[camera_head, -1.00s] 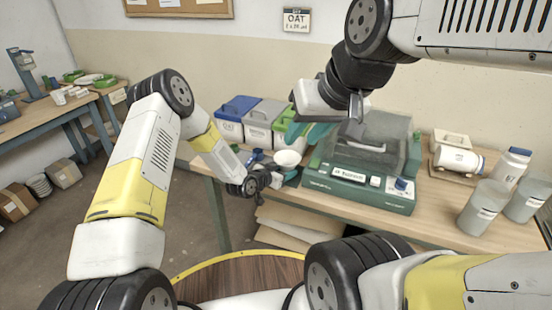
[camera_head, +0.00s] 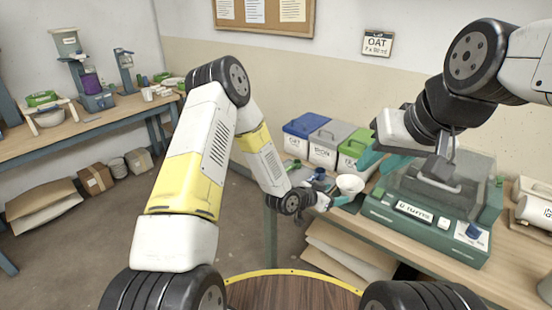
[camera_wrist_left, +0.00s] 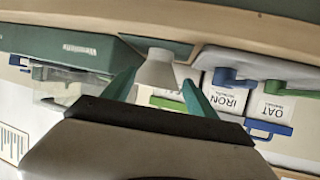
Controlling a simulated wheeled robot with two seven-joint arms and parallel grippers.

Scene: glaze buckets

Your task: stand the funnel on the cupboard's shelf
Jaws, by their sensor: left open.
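The white funnel (camera_head: 350,185) stands wide end up on the bench, left of the green machine. My left gripper (camera_head: 328,201) is just left of it, low over the bench edge, with its fingers partly hidden. In the left wrist view the picture is inverted; the two teal fingers are apart, and the funnel (camera_wrist_left: 158,70) shows between and beyond their tips. I cannot tell whether they touch it. My right gripper (camera_head: 376,160) hangs above the bench near the green bin; its teal fingers are partly hidden. I see no cupboard shelf in either view.
Blue, grey and green lidded bins (camera_head: 323,145) stand behind the funnel. The green machine (camera_head: 425,215) is close on its right. Flat cardboard (camera_head: 345,250) leans below the bench. Another bench (camera_head: 95,120) stands at the left, with clear floor between.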

